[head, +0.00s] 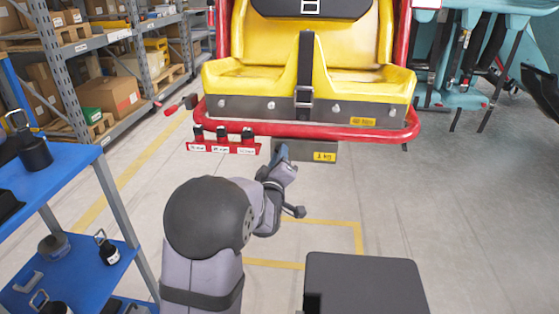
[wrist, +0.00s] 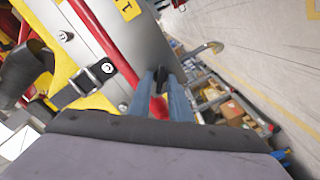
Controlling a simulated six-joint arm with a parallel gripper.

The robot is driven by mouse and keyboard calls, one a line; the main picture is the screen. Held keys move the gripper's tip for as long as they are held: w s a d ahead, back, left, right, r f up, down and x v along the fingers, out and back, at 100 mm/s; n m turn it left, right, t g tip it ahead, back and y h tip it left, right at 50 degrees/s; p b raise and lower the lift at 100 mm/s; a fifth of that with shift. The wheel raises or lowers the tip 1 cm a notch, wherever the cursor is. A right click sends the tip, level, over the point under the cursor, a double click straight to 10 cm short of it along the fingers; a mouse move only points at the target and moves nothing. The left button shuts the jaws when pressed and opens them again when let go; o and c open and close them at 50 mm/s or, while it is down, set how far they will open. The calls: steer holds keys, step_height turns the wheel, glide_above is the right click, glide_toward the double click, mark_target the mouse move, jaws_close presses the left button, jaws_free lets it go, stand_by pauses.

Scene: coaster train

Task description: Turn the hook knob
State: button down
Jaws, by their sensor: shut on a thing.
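My gripper (head: 281,151) is just under the front edge of the yellow seat, right of a red panel and in front of the grey plate marked 1 kg (head: 323,156). In the wrist view its two blue fingers (wrist: 165,95) are closed around a small dark piece, which looks like a knob (wrist: 161,76). A red part shows between the fingers, nearer the palm. The red panel (head: 222,150) carries three black knobs with white labels too small to read. I cannot tell which knob is the hook knob. A metal hook (wrist: 207,49) sticks out right of the fingertips.
The yellow seat (head: 228,80) with its red tube frame (head: 300,130) hangs above the gripper. A red-tipped lever (head: 178,106) sticks out at left. A blue shelf cart (head: 60,170) stands at left and a dark box top (head: 365,285) at lower right. Floor between is clear.

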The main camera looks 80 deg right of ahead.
steer(key=shift+n+b, duration=0.4)
steer(key=shift+n, duration=0.7)
steer(key=c, duration=1.9)
jaws_free()
steer(key=shift+a, duration=0.1)
steer(key=a+p, duration=0.1)
steer(key=a, duration=0.6)
